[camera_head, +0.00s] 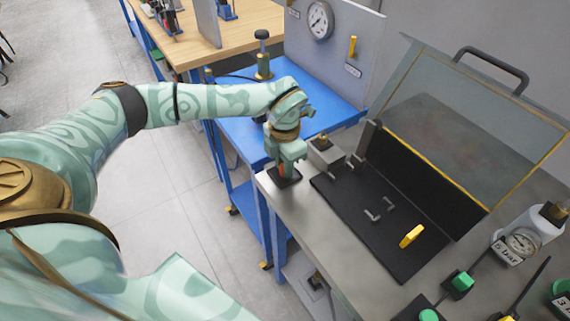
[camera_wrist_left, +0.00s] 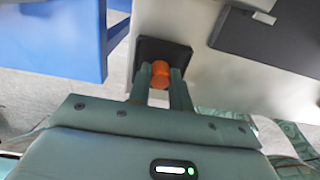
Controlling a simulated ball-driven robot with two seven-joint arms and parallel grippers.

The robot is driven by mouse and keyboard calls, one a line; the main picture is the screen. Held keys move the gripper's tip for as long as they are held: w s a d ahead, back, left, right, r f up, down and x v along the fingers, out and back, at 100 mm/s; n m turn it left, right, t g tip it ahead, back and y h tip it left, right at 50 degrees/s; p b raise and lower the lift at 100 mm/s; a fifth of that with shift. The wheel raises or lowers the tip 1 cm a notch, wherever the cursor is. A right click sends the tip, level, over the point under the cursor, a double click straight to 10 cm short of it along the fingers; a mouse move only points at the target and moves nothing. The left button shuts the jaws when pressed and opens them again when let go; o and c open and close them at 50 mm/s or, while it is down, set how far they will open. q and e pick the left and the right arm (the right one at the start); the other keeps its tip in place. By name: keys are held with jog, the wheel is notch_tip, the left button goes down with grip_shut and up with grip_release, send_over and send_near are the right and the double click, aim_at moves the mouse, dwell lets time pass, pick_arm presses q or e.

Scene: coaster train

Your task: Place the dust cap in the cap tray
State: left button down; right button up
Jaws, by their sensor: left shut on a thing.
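The orange dust cap (camera_wrist_left: 160,75) sits between the fingers of my left gripper (camera_wrist_left: 158,82), which is shut on it. In the head view the gripper (camera_head: 283,163) points down at the near left corner of the steel bench, and only a sliver of the cap (camera_head: 282,171) shows. The small square black cap tray (camera_head: 290,181) lies directly under the cap; its dark surface also shows in the wrist view (camera_wrist_left: 150,47). I cannot tell whether the cap touches the tray floor. My right gripper is not in view.
A black open case (camera_head: 405,262) with a raised clear lid (camera_head: 470,125) holds grey fittings and a yellow piece (camera_head: 411,236). A small metal block (camera_head: 324,151) stands just behind the tray. A blue bench (camera_head: 235,128) adjoins at the left.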

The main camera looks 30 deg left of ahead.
pick_arm(q)
jog(key=c, duration=1.3)
grip_release()
notch_tip(320, 180, up, 12)
jog(key=p, duration=0.2)
jog(key=shift+r+p, duration=0.1)
jog(key=shift+p, duration=0.2)
